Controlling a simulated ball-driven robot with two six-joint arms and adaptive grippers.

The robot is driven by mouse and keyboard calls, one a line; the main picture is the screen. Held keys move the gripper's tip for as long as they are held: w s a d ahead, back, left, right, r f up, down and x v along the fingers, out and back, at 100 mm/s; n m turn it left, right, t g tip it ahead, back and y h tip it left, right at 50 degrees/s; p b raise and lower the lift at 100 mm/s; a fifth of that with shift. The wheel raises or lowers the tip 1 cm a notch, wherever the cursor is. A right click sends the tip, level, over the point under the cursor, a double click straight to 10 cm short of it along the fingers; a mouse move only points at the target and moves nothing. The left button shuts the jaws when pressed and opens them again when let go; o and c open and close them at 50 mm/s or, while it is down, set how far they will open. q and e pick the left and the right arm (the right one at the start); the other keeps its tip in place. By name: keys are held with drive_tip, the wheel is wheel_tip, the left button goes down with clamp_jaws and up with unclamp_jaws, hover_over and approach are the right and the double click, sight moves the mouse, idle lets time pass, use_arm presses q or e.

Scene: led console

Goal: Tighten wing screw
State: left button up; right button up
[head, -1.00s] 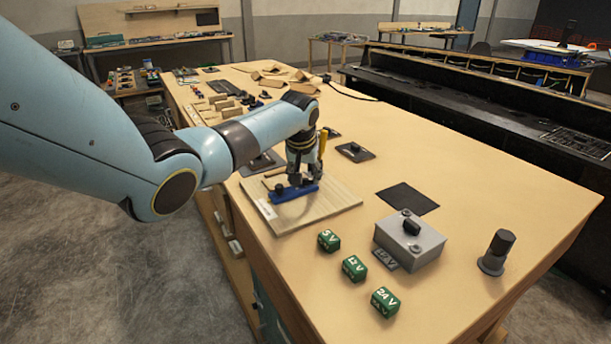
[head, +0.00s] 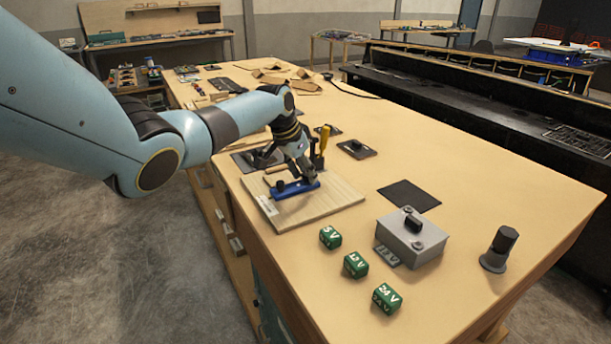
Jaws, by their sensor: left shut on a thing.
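A blue fixture (head: 291,190) lies on a pale wooden board (head: 335,203) on the workbench. A small black knob (head: 280,185) stands at its left part. My left gripper (head: 309,181) comes down at a tilt over the right end of the blue fixture. It is shut on a small part there, apparently the wing screw, which the fingers hide. I cannot tell how far the screw is turned. My right gripper is not in view.
A yellow-handled tool (head: 324,137) stands upright just behind the gripper. Green voltage blocks (head: 356,264), a grey box (head: 413,241) with a black knob, and a dark cylinder (head: 499,249) stand toward the front right. The bench's right side is mostly clear.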

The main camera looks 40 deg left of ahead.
use_arm(q)
drive_tip(key=m+h+b, duration=0.1)
drive_tip(key=m+b, duration=0.1)
drive_tip(key=m+h+b, duration=0.1)
drive_tip(key=m+b, duration=0.2)
drive_tip(key=m+g+b, duration=0.1)
drive_tip(key=m+b, duration=0.1)
drive_tip(key=b, duration=0.1)
drive_tip(key=shift+w+a+f+m+h, duration=0.1)
drive_tip(key=shift+w+a+m+h, duration=0.2)
drive_tip(key=shift+a+m+h, duration=0.1)
drive_tip(key=shift+m+g+b, duration=0.3)
drive_tip(key=shift+m+b, duration=0.5)
drive_tip(key=shift+b, duration=0.4)
drive_tip(key=shift+r, duration=0.25)
drive_tip(key=o, duration=0.9)
drive_tip(key=shift+o, duration=1.2)
drive_tip(key=shift+h, duration=0.3)
